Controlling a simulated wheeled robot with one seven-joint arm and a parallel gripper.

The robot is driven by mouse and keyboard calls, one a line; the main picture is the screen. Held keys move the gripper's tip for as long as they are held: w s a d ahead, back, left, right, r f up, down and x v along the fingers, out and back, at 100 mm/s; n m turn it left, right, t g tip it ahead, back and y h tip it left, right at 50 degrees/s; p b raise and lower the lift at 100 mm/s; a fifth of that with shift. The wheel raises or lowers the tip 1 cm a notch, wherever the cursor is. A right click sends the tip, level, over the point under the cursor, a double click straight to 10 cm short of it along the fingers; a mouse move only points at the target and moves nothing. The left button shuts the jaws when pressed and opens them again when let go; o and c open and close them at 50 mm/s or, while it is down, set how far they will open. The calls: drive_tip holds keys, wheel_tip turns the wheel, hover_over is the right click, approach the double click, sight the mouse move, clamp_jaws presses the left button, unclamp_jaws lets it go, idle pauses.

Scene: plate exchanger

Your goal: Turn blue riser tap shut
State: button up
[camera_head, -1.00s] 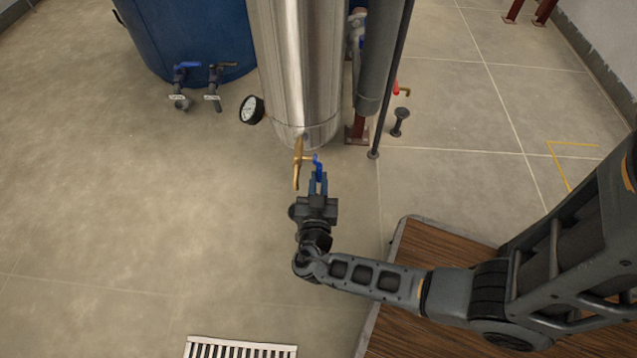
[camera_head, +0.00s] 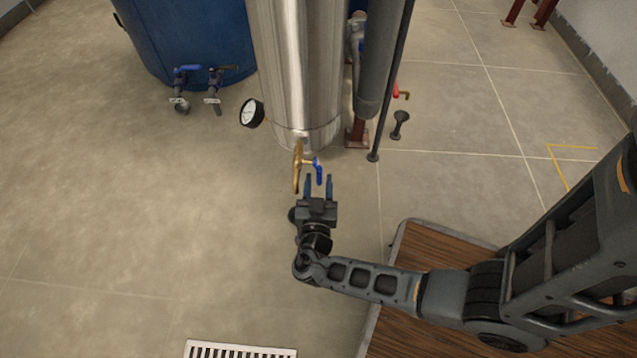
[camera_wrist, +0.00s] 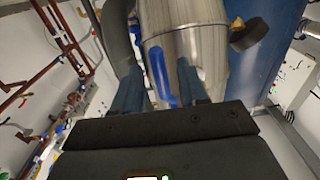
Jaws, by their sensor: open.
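The blue riser tap (camera_head: 319,173) has a blue lever on a brass pipe (camera_head: 297,166) below the steel column (camera_head: 300,70). In the head view the lever hangs down from the brass fitting. My gripper (camera_head: 318,184) is open just below and in front of the lever, its two fingers apart with nothing held. In the wrist view the blue lever (camera_wrist: 162,75) shows between the open fingers (camera_wrist: 160,84), nearer the left one. I cannot tell whether either finger touches it.
A black-rimmed gauge (camera_head: 252,112) sits left of the column. A blue tank (camera_head: 190,35) with two small taps stands behind left. A red-handled tap (camera_head: 397,89) is behind right. A floor grate (camera_head: 240,349) lies in front. The left floor is clear.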

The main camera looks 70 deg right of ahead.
drive_tip(key=shift+a, duration=0.15)
drive_tip(key=p+v, duration=0.1)
drive_tip(key=v, duration=0.6)
drive_tip(key=shift+s+a, duration=0.15)
drive_tip(key=shift+a, duration=0.05)
idle(0.4)
